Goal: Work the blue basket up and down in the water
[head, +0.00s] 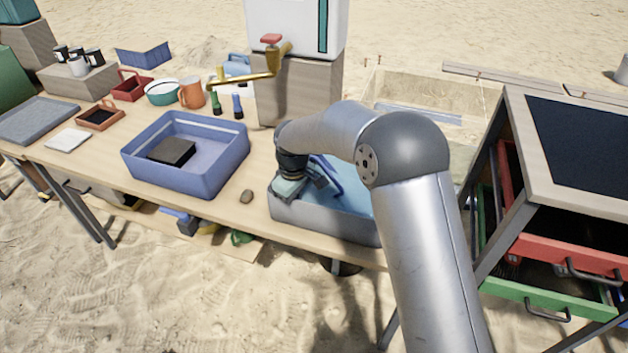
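A grey tub (330,220) with a light blue inside stands at the table's right front edge, partly hidden behind my arm. My gripper (318,190) reaches down over its left part. A blue bar (330,174), which looks like part of the blue basket, shows at the gripper inside the tub. The rest of the basket is hidden by the tub wall and my arm. I cannot tell whether the fingers are shut on it, or where the water surface is.
A white dispenser with a brass tap (262,78) rises behind. A drawer cabinet (565,175) stands at right.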

